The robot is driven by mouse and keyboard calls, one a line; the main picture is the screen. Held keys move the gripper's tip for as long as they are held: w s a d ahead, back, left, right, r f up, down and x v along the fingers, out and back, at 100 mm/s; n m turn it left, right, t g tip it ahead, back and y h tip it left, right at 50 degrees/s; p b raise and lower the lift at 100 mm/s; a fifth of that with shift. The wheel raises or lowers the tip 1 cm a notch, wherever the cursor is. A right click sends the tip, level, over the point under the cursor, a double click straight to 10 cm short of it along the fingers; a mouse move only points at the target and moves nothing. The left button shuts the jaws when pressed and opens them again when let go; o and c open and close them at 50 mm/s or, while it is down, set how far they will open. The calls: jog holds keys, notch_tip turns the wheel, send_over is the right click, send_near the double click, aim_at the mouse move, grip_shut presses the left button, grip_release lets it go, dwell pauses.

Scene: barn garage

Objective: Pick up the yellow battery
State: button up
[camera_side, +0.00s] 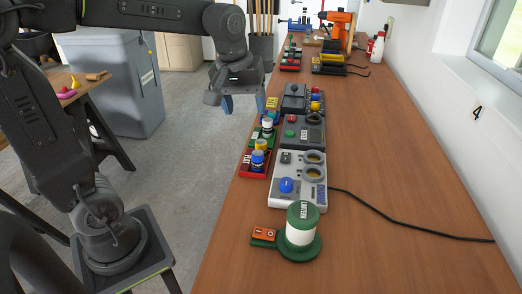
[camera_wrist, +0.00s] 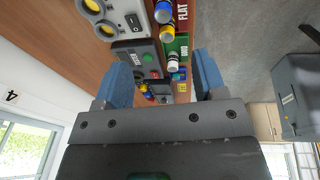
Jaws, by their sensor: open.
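The yellow battery (camera_side: 261,145) stands upright in a red tray (camera_side: 246,165), just behind a blue battery (camera_side: 258,161). In the wrist view a small yellow cylinder, seemingly this battery (camera_wrist: 166,33), shows near the top by the red "FLAT" tray (camera_wrist: 183,22). My gripper (camera_side: 243,104) is open and empty, fingers pointing down, above and behind the yellow battery and near the table's left edge. In the wrist view my two blue fingers (camera_wrist: 163,78) are spread wide with nothing held between them.
A green tray (camera_wrist: 183,44) holds a white-topped battery (camera_side: 267,129); a yellow tray (camera_side: 272,103) lies farther back. Grey tester boxes (camera_side: 302,130) stand to the right, with a green-and-white cylinder (camera_side: 301,228) in front. The table's right side is mostly clear apart from a cable.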

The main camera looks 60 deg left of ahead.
aim_at(261, 141)
jog(key=w+a+f+n+g, duration=0.2)
jog(key=w+a+f+n, duration=0.3)
jog(key=w, duration=0.4)
jog(key=shift+n, duration=0.9)
jog(key=f, duration=0.2)
jog(key=a+f, duration=0.1)
jog(key=f, duration=0.5)
jog(key=shift+a, duration=0.15)
jog(key=shift+s+d+f, duration=0.15)
jog(key=shift+s+f, duration=0.05)
jog(key=shift+f, duration=1.15)
jog(key=shift+s+d+f, duration=0.1)
jog(key=shift+s+f, duration=0.1)
jog(key=shift+f, duration=1.15)
jog(key=shift+c, duration=0.4)
jog(key=shift+r, duration=0.1)
jog(key=c, duration=1)
